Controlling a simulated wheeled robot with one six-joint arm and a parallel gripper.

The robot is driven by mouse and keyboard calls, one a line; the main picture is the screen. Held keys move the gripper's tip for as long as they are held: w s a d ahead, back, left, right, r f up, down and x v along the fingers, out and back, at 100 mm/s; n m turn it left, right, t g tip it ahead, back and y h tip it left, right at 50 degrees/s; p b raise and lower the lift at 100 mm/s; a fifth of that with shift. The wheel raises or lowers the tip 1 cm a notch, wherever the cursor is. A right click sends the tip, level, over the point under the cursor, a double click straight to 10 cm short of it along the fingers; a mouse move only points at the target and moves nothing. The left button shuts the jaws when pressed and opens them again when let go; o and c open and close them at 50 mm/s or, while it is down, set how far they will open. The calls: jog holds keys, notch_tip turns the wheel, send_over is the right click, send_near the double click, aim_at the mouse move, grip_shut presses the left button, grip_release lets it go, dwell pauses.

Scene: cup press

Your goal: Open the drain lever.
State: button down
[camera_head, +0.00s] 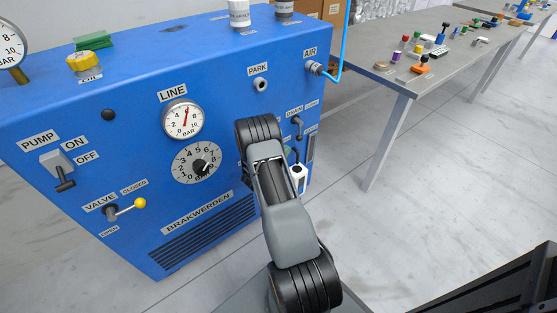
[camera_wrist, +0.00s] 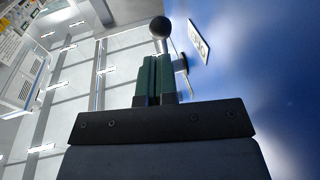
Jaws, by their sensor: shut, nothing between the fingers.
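The drain lever (camera_head: 298,127) is a small lever on the right part of the blue panel, beside the DRAIN label (camera_head: 294,112). In the wrist view a lever with a dark ball (camera_wrist: 160,27) on a thin stem stands out from the blue panel. My gripper (camera_wrist: 156,60) has dark green fingers that are shut together and empty. The ball appears just beyond the fingertips, with the stem to their right. I cannot tell whether they touch. In the head view my arm hides most of the gripper.
The blue machine (camera_head: 130,130) carries gauges, a pump switch (camera_head: 60,168) and a yellow-knobbed valve lever (camera_head: 139,203). A blue hose (camera_head: 345,50) runs from the AIR port. A grey table (camera_head: 400,75) with small parts stands behind at right. Floor between is clear.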

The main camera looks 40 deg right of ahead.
jog(key=shift+w+d+r+b, duration=0.15)
jog(key=shift+d+b, duration=0.1)
jog(key=shift+d, duration=1.05)
jog(key=shift+w+d+r+b, duration=0.15)
jog(key=shift+d+b, duration=0.1)
jog(key=shift+d, duration=1.05)
jog(key=shift+f, duration=0.1)
jog(key=d+h+b, duration=0.1)
jog(key=d+b, duration=0.1)
jog(key=b, duration=0.1)
jog(key=shift+f+t+h, duration=0.1)
jog(key=shift+t+h, duration=0.2)
jog(key=shift+a+f, duration=0.1)
jog(key=shift+a, duration=0.05)
